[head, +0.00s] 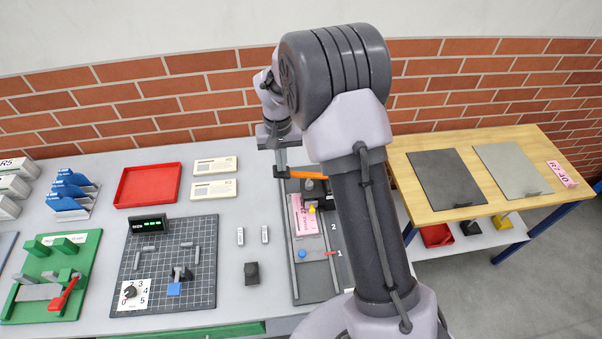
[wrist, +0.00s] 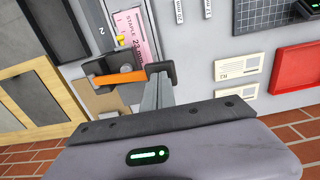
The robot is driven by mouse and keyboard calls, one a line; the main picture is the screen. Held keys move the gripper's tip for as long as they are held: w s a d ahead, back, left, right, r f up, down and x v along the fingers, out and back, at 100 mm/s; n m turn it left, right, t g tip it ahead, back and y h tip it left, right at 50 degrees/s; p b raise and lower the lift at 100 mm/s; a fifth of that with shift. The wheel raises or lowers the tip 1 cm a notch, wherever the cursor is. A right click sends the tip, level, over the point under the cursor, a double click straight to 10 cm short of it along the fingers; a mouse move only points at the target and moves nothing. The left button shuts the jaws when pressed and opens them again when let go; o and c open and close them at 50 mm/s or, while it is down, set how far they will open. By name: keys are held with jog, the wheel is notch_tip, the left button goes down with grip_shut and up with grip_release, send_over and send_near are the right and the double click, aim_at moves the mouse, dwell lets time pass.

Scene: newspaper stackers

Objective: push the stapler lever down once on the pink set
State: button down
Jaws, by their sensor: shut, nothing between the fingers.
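The stapler's orange lever (head: 308,175) reaches left from its dark body and ends in a dark handle (head: 280,172). In the wrist view, the lever (wrist: 115,79) runs to the same dark handle. The pink set (head: 303,216), printed "STAPLE 23 mm", lies on the dark board beside the stapler; it also shows in the wrist view (wrist: 134,42). My gripper (head: 282,162) is shut and empty, with its fingertips at the lever's dark handle; I cannot tell whether they touch. My arm hides part of the board.
A red tray (head: 149,186) and two cream cards (head: 214,190) lie left of the stapler. A black block (head: 251,274) stands in front, by a gridded dark plate (head: 205,226). A wooden table (head: 522,150) stands to the right.

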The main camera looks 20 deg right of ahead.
jog(key=shift+f+b, duration=1.5)
jog(key=shift+f, duration=0.6)
jog(key=shift+r, duration=0.1)
notch_tip(320, 180, up, 10)
jog(key=p, duration=0.7)
jog(key=shift+r, duration=0.1)
